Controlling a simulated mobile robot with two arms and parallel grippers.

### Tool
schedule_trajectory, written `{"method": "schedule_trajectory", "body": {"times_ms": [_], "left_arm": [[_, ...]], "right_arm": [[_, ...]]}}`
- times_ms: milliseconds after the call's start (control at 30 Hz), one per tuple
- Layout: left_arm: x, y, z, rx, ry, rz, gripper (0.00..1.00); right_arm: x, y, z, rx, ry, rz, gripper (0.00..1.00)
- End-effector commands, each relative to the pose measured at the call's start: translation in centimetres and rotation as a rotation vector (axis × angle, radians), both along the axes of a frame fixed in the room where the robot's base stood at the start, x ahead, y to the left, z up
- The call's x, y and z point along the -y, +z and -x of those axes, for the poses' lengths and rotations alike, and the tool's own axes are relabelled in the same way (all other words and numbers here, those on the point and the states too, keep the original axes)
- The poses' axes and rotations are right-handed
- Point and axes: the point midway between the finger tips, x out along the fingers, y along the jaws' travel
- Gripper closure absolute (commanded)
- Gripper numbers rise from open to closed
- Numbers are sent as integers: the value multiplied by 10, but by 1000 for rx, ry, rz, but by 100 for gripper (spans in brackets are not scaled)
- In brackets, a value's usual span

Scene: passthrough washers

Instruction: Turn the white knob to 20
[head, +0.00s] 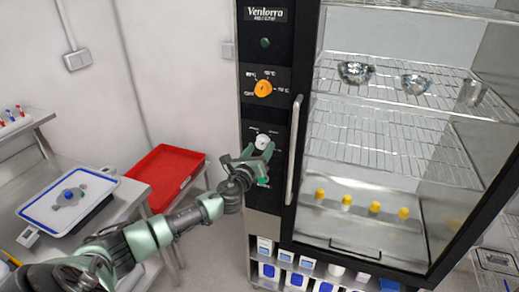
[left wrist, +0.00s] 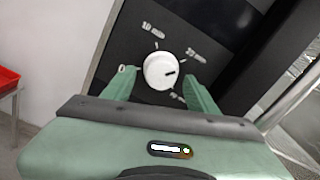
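The white knob (head: 262,141) is on the black control panel of the cabinet, below the orange knob. It also shows in the left wrist view (left wrist: 161,70), ringed by labels reading 0, 10 min and what looks like 20 min at upper right, plus a partly hidden one at lower right. Its dark mark points right, between the upper right and lower right labels. My left gripper (head: 262,160) is in front of the panel at the knob. In the left wrist view its green fingers (left wrist: 160,78) are open on either side of the knob, with gaps showing. My right gripper is out of view.
The orange knob (head: 263,88) sits above the white one. A vertical door handle (head: 295,150) is close to the right of my gripper. A red tray (head: 165,172) and a side table with a blue-rimmed tray (head: 97,183) stand at left.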

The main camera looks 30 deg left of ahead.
Motion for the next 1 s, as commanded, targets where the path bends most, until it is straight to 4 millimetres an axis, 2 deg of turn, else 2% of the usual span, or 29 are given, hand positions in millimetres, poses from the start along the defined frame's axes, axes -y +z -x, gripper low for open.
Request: {"method": "schedule_trajectory", "body": {"times_ms": [233, 333, 700, 833, 1000], "left_arm": [[0, 1, 1, 3, 1, -1, 42], [1, 0, 7, 2, 0, -1, 42], [14, -3, 59, -1, -1, -1, 42], [16, -1, 71, 1, 0, -1, 42], [18, 0, 76, 1, 0, 0, 42]], "right_arm": [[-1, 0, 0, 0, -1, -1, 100], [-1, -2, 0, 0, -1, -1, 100], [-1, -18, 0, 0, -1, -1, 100], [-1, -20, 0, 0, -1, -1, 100], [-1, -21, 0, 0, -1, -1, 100]]}}
